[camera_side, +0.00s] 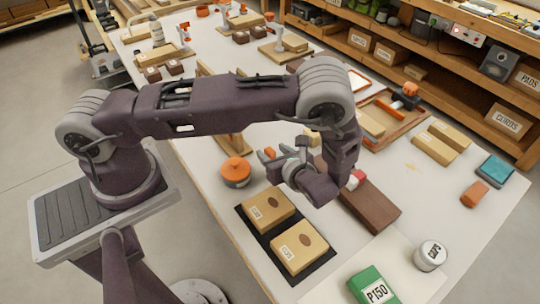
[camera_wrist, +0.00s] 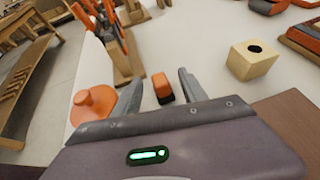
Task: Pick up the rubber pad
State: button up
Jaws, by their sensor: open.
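A small orange block with a dark side (camera_wrist: 163,88) lies on the white bench, seen between my fingers in the wrist view. In the side view it is a small orange patch (camera_side: 270,153), partly hidden behind my gripper (camera_side: 283,154). It may be the rubber pad; I cannot be sure. A teal flat block (camera_side: 495,170) and an orange-brown block (camera_side: 475,194) lie at the bench's right end. My gripper is open and empty, with its fingers (camera_wrist: 160,80) apart on either side of the orange block in view. I cannot tell the height gap.
An orange-lidded round pot (camera_side: 235,171) stands left of my gripper. A wooden tool holder (camera_wrist: 127,62) and a wooden block with a hole (camera_wrist: 252,60) stand nearby. A dark brown block (camera_side: 370,205) and a black mat (camera_side: 243,212) with two labelled boxes lie in front.

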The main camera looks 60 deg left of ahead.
grip_shut()
